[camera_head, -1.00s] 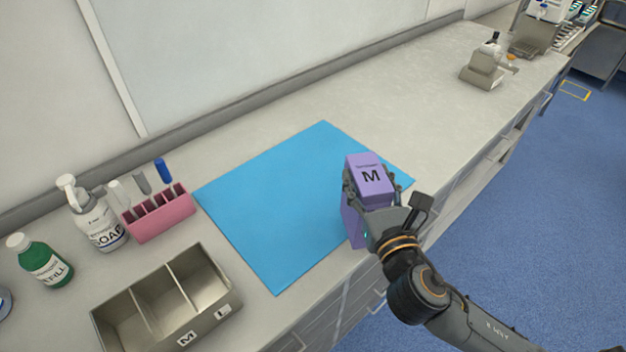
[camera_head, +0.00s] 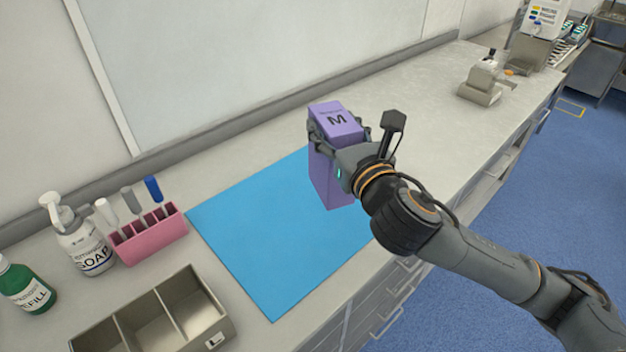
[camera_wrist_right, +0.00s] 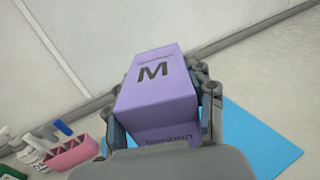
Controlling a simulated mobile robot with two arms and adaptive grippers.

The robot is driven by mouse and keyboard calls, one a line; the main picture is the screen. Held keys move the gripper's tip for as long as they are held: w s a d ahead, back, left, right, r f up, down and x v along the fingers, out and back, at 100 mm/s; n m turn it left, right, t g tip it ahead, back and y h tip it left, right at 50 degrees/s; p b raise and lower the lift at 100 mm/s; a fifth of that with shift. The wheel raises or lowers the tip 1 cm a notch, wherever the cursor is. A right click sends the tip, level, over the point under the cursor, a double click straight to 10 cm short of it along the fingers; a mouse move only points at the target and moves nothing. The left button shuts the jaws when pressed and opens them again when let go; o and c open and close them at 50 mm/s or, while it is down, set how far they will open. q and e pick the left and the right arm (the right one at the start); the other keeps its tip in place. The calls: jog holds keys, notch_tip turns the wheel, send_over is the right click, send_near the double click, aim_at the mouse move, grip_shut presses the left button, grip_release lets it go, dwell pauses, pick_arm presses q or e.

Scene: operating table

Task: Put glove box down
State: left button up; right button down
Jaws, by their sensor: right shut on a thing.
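The purple glove box (camera_head: 330,175), marked "M", is upright in my right gripper (camera_head: 340,145). In the right wrist view the glove box (camera_wrist_right: 158,95) sits between the two fingers of my right gripper (camera_wrist_right: 160,105), which are shut on its sides. In the head view the box shows over the back right part of the blue mat (camera_head: 265,235); I cannot tell whether its base touches the mat. My right wrist hides part of the box's right side. My left gripper is not in view.
A pink rack (camera_head: 150,238) with pens stands left of the mat, beside a soap bottle (camera_head: 85,245) and a green bottle (camera_head: 25,285). A metal divided tray (camera_head: 215,325) lies at the front left. A grey device (camera_head: 481,85) stands far back; the counter before it is clear.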

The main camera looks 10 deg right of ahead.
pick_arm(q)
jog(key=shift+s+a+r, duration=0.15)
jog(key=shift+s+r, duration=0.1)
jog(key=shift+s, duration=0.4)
pick_arm(e)
jog(key=w+d+f, duration=0.2)
jog(key=w+f, duration=1)
jog(key=shift+w+f, duration=0.2)
jog(key=shift+w, duration=0.15)
jog(key=shift+f, duration=0.2)
jog(key=shift+c, duration=2.4)
grip_release()
